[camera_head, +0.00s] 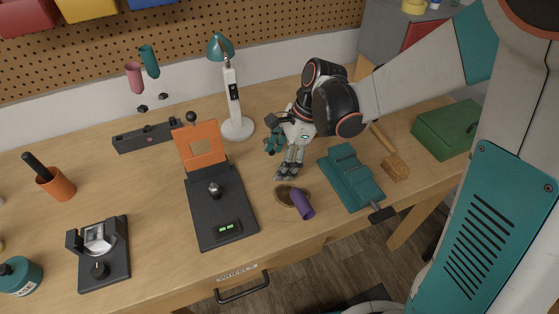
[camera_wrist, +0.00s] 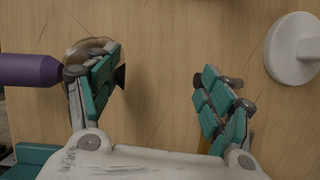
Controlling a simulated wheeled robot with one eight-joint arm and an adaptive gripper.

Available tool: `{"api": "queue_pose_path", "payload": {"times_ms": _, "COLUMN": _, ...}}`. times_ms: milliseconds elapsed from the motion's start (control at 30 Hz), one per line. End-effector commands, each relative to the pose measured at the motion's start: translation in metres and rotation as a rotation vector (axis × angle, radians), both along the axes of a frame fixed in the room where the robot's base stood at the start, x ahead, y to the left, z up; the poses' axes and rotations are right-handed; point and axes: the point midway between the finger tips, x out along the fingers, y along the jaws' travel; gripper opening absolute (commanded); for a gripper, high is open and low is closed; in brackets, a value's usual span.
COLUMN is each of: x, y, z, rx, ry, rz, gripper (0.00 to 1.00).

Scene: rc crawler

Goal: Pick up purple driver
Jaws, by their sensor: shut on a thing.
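The purple driver (camera_head: 303,204) rests tilted on a small brown round dish (camera_head: 283,196), its thick purple end toward the front of the bench. In the wrist view the purple driver (camera_wrist: 30,69) lies at the left edge, outside my left finger, with the dish (camera_wrist: 92,46) partly hidden behind that finger. My gripper (camera_head: 281,160) is just behind the dish, pointing down. In the wrist view the fingers of my gripper (camera_wrist: 163,79) are spread wide, with only bare wood showing between them. Whether the left finger touches the driver or dish I cannot tell.
A teal vise (camera_head: 350,177) stands to the right of the dish, with a brush (camera_head: 395,166) beyond it. A dark device with an orange flap (camera_head: 222,207) is to the left. The white lamp base (camera_head: 238,128) stands behind my gripper. A green box (camera_head: 447,130) is far right.

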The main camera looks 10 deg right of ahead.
Motion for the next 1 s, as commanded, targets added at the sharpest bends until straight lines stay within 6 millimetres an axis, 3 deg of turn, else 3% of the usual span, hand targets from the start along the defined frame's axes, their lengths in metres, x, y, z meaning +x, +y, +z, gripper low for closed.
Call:
{"api": "queue_pose_path", "payload": {"times_ms": 600, "x": -0.003, "y": 0.000, "z": 0.152, "rx": 0.001, "ry": 0.001, "rz": 0.001, "gripper": 0.49}}
{"api": "queue_pose_path", "payload": {"times_ms": 800, "x": -0.003, "y": 0.000, "z": 0.178, "rx": 0.001, "ry": 0.001, "rz": 0.001, "gripper": 0.49}}
{"api": "queue_pose_path", "payload": {"times_ms": 1000, "x": -0.003, "y": 0.000, "z": 0.186, "rx": 0.001, "ry": 0.001, "rz": 0.001, "gripper": 0.49}}
